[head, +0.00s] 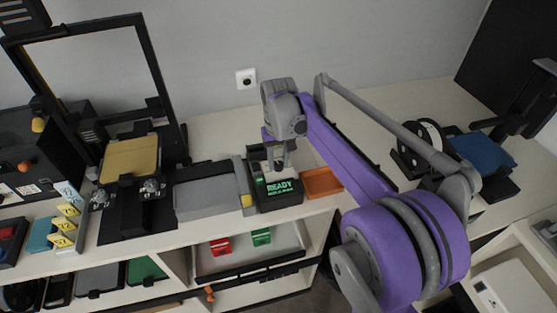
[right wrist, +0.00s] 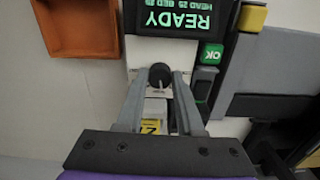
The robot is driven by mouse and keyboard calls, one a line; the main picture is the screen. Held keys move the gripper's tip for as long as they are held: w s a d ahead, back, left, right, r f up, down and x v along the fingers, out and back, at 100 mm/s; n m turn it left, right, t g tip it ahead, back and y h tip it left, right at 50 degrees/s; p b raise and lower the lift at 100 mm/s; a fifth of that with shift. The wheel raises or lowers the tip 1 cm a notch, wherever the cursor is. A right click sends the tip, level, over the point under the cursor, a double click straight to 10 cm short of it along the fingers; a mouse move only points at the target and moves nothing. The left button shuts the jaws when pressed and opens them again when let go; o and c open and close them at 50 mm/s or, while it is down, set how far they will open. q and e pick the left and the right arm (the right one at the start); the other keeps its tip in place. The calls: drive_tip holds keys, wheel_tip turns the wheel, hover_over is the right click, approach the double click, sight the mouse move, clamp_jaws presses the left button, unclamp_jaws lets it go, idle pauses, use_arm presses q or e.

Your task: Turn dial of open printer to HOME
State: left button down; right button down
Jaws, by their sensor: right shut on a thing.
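The open-frame printer (head: 183,150) stands on the bench at the left, with a yellow plate (head: 130,158) on it. Its grey and black control box sits to the right, with a lit green display (head: 279,187) reading READY. The display appears upside down in the right wrist view (right wrist: 180,18). The black dial (right wrist: 159,74) is on the box next to the display. My right gripper (head: 275,166) reaches down to the box, its fingers on either side of the dial and shut on it. The dial's markings are too small to read. My left gripper is not in view.
An orange tray (head: 322,183) lies right of the control box; it also shows in the wrist view (right wrist: 84,28). A green OK button (right wrist: 211,54) is close to the fingers. A printer with a blue plate (head: 482,150) stands far right. Shelves with bins are below.

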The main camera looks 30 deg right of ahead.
sight(278, 164)
drive_tip(key=shift+m, duration=1.1)
drive_tip(key=c, duration=0.5)
unclamp_jaws()
drive_tip(key=shift+c, duration=0.2)
wheel_tip(278, 164, up, 11)
drive_tip(key=shift+p, duration=0.4)
drive_tip(key=shift+s+f, duration=0.1)
